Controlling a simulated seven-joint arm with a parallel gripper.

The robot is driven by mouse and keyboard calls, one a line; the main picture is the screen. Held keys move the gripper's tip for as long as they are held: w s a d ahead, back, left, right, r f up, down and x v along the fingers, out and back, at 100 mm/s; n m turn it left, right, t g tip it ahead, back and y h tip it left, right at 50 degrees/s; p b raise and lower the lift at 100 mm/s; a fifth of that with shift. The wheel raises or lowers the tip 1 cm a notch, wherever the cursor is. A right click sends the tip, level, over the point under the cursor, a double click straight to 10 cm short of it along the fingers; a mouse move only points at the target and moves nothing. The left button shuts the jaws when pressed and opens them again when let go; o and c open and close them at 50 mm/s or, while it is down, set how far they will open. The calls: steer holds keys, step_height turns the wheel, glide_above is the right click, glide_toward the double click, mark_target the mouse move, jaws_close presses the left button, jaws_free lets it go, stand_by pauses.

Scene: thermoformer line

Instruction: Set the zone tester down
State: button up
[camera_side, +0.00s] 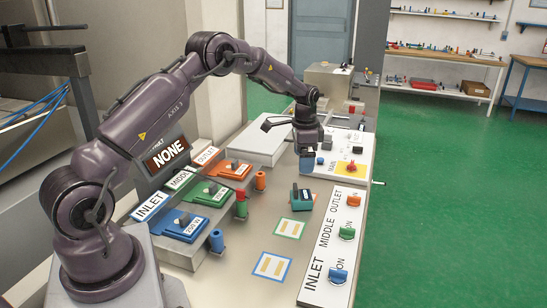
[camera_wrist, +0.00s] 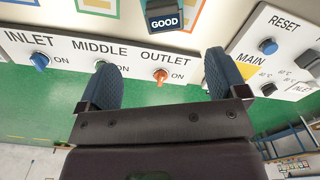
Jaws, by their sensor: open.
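The zone tester (camera_side: 303,200) is a small teal box with a dark top. It stands upright on the table, over or beside the orange-outlined pad, whose edge (camera_wrist: 196,14) shows in the wrist view. In that view the tester (camera_wrist: 165,18) is at the top edge, partly cut off, and its display reads GOOD. My gripper (camera_side: 308,161) is beyond the tester in the side view, above the table and apart from it. The wrist view shows my gripper's (camera_wrist: 161,62) two blue fingers spread wide with nothing between them.
A white panel (camera_side: 325,258) with INLET, MIDDLE and OUTLET knobs runs along the table's right edge. The MAIN panel (camera_side: 328,157) is near my gripper. Green-outlined (camera_side: 289,228) and blue-outlined (camera_side: 271,266) pads look clear. Blue, green and orange zone blocks stand left; a sign (camera_side: 167,154) reads NONE.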

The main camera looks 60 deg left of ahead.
steer(key=s+d+r+n+t, duration=0.1)
steer(key=s+d+r, duration=0.5)
steer(key=r, duration=0.4)
steer(key=s+d+r+n+t, duration=0.1)
steer(key=s+d+r+t, duration=0.1)
steer(key=s+d+r, duration=0.6)
steer(key=s+d+r+n+t, duration=0.1)
steer(key=s+d, duration=0.2)
steer(key=s, duration=0.4)
steer(key=s+d+r+n+t, duration=0.1)
steer(key=s+d, duration=0.3)
steer(key=s, duration=0.4)
steer(key=shift+r, duration=0.4)
